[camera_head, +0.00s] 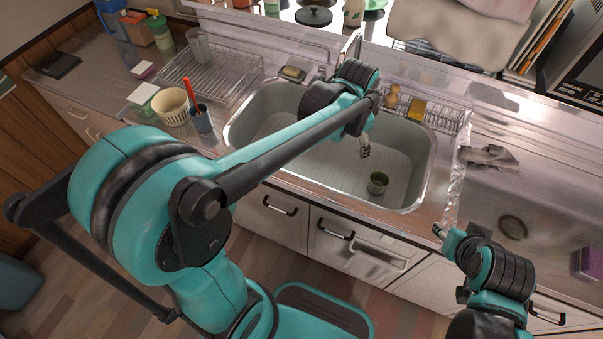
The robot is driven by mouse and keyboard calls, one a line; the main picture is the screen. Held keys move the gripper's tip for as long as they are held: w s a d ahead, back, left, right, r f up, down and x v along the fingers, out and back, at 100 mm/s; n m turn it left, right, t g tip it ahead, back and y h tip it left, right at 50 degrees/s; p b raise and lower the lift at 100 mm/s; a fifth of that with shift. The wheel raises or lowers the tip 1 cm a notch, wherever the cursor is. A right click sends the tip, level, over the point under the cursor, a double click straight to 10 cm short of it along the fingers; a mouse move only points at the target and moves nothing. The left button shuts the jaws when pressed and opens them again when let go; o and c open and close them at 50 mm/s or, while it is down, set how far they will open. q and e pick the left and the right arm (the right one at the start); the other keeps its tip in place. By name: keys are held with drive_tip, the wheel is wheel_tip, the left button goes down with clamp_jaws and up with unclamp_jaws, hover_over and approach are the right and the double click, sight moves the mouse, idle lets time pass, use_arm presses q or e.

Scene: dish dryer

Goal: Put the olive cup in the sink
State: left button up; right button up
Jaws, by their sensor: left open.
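The olive cup (377,183) is small and dark green. It is inside the sink (300,179), near the front right part of the basin, and looks upright. My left gripper (365,149) is open over the basin, above and a little left of the cup, and apart from it. The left arm reaches across the sink's left part and hides some of it. My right gripper (441,231) is at the counter's front edge, right of the sink; its fingers are too small to read.
A wire dish rack (208,76) stands left of the sink, with a cream basket (171,106) and a grey cup with a red utensil (201,118) in front of it. A sponge rack (440,115) is behind the sink. A grey cloth (489,156) lies on the right counter.

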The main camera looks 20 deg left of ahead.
use_arm(q)
drive_tip(key=s+a+n+t, duration=0.1)
drive_tip(key=s+a+n, duration=0.1)
drive_tip(key=s, duration=0.4)
drive_tip(key=s+a+n+t, duration=0.1)
drive_tip(key=s+a+n, duration=0.2)
drive_tip(key=s+n, duration=0.1)
drive_tip(key=s+a+r+n+t, duration=0.1)
drive_tip(key=s+a+n, duration=0.1)
drive_tip(key=s, duration=0.5)
drive_tip(key=shift+s+a+n+t+y, duration=0.3)
drive_tip(key=shift+s+a+n+t, duration=0.1)
drive_tip(key=shift+n, duration=0.3)
